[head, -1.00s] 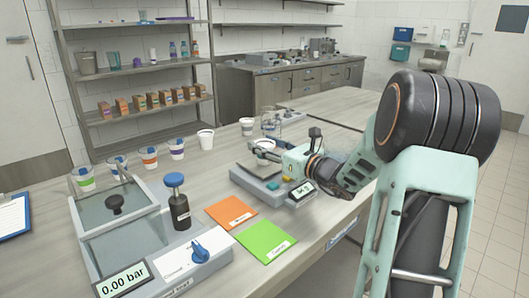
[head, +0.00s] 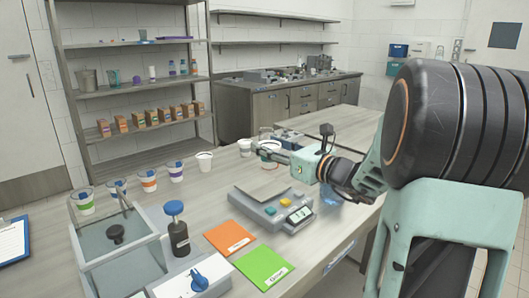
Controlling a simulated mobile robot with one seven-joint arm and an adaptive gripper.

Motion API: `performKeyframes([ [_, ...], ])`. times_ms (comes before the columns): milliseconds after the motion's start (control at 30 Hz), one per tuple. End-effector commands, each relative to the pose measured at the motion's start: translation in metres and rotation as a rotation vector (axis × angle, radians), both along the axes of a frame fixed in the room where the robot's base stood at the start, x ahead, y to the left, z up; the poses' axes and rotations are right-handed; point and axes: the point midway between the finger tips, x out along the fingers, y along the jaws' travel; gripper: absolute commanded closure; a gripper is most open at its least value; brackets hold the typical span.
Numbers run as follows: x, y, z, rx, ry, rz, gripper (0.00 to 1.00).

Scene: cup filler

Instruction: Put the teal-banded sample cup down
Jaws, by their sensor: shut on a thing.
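My gripper (head: 276,153) is shut on a pale cup (head: 267,147), which I take to be the sample cup, beyond the back edge of the digital scale. The fingers cover part of the cup, and its band colour is too small to make out. The cup looks upright; I cannot tell whether its base touches the bench.
Lidded cups with coloured bands, such as the orange one (head: 149,183), line the bench at left. A white cup (head: 204,163) and another cup (head: 244,148) stand left of my gripper. Orange (head: 228,236) and green (head: 264,265) cards lie in front of the scale.

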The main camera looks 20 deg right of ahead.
Motion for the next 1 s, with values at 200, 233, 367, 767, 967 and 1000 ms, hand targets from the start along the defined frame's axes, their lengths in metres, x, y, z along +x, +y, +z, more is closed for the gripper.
performKeyframes([
  [200, -0.044, 0.000, 0.020, -0.001, 0.000, -0.002, 0.99],
  [233, -0.048, -0.001, 0.022, -0.001, 0.000, -0.002, 0.99],
  [367, -0.066, 0.000, 0.030, -0.002, -0.001, -0.001, 0.99],
  [767, -0.109, 0.032, 0.022, -0.013, 0.015, 0.085, 0.99],
  [967, -0.158, 0.093, 0.001, -0.019, 0.018, 0.253, 0.99],
  [1000, -0.168, 0.104, -0.002, -0.016, 0.017, 0.284, 0.99],
])
